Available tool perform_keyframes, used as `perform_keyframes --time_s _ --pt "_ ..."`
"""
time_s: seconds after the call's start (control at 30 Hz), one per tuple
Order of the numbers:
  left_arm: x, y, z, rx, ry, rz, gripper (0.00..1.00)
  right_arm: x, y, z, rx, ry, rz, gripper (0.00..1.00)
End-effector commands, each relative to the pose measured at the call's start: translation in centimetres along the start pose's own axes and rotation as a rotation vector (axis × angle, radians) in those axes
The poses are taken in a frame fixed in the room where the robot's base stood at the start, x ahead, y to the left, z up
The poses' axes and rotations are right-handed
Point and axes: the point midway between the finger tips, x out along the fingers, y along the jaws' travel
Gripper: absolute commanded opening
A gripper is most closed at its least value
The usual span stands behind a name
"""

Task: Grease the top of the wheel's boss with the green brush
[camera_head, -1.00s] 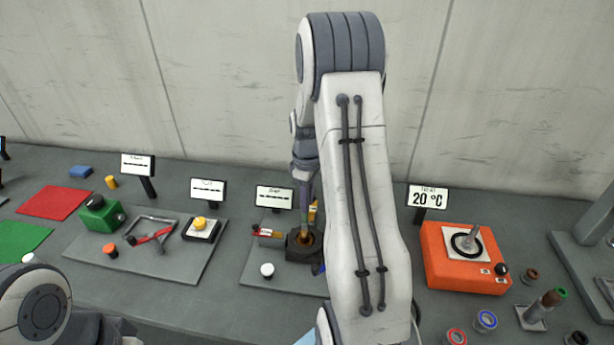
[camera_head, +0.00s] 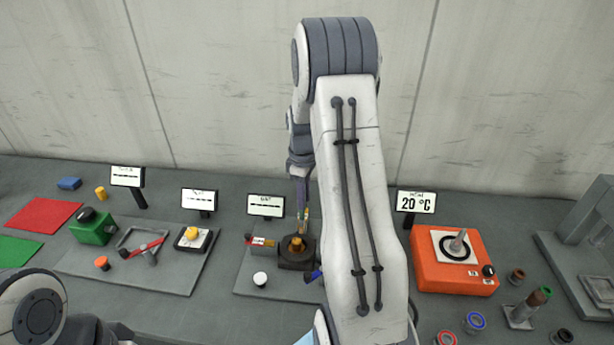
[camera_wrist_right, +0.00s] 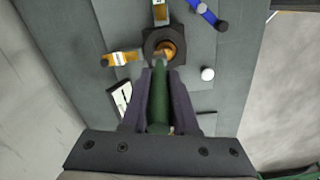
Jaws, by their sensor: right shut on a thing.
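My right gripper (camera_wrist_right: 159,95) is shut on the green brush (camera_wrist_right: 159,100), which points away from the wrist in the right wrist view. In the head view the right gripper (camera_head: 302,190) points down above a dark block (camera_head: 296,264). A bronze-orange round boss (camera_head: 297,245) is in the middle of this block. The boss also shows in the right wrist view (camera_wrist_right: 169,48), just beyond the brush's end. The brush end overlaps the boss's near edge there; I cannot tell whether they touch. My left gripper is out of view.
An orange-labelled tube (camera_wrist_right: 122,58), a blue-handled tool (camera_wrist_right: 207,14) and a white knob (camera_wrist_right: 207,74) lie around the block. A tool board (camera_head: 165,280) lies to the left.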

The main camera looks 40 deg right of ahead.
Motion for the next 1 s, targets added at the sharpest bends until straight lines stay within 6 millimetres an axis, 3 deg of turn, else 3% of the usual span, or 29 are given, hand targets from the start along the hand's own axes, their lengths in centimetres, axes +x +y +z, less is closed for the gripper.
perform_keyframes --time_s 0.5,1.0 --pt "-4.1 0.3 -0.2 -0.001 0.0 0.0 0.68 -4.9 -0.6 -1.1 -0.018 0.0 0.001 0.0" --pt "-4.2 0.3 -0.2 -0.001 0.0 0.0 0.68 -5.1 -0.7 -1.3 -0.019 0.0 0.0 0.0"
